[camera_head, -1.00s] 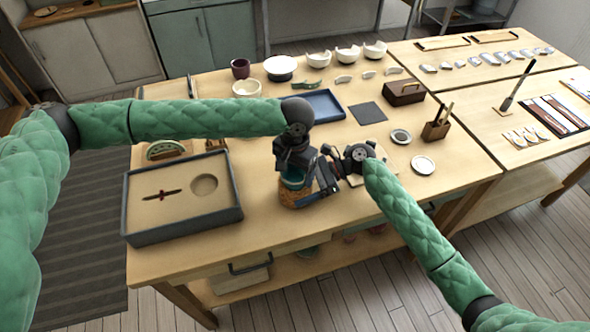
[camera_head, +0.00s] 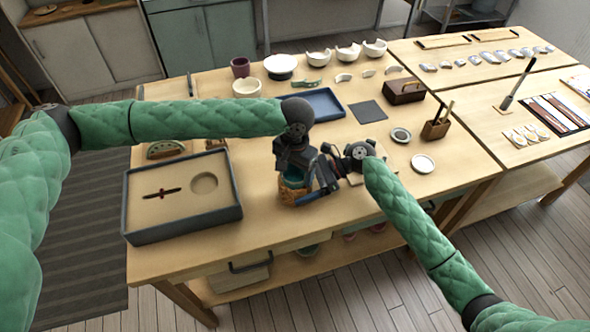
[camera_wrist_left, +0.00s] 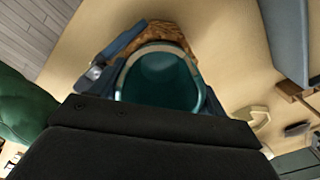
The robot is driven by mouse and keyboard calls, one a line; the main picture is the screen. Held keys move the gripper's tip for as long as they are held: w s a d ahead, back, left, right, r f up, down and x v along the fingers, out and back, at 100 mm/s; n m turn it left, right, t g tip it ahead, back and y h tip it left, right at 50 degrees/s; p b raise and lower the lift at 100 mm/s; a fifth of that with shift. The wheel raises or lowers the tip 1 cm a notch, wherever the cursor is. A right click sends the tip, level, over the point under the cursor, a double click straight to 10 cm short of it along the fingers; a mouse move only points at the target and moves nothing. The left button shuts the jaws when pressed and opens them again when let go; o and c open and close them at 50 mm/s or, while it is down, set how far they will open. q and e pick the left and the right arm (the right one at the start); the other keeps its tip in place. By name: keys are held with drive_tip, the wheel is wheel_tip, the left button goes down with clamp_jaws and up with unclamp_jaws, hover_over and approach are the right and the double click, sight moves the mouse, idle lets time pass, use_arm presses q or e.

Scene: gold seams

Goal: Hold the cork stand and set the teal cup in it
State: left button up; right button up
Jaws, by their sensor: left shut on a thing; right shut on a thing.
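The teal cup (camera_head: 293,180) is upright under my left gripper (camera_head: 292,172), which is shut on it from above. In the left wrist view the open mouth of the teal cup (camera_wrist_left: 160,80) faces the camera, just past the dark gripper body. The brown cork stand (camera_head: 290,194) is directly below and around the cup's lower part; its edge (camera_wrist_left: 160,31) shows beyond the cup rim. My right gripper (camera_head: 322,182) reaches in from the right and is shut on the cork stand. The fingers hide how deep the cup sits in the stand.
A grey-rimmed tray (camera_head: 225,218) with a round recess and a dark red tool stands left of the grippers. A blue tray (camera_head: 320,103) lies behind them. White bowls (camera_head: 280,67) and shards line the back. A tool holder (camera_head: 436,130) stands right. The table's front is clear.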

use_arm(q)
drive_tip(key=o, duration=1)
drive_tip(key=shift+r, duration=0.1)
drive_tip(key=shift+r, duration=2.85)
use_arm(e)
drive_tip(key=o, duration=0.9)
drive_tip(key=shift+d+r, duration=0.1)
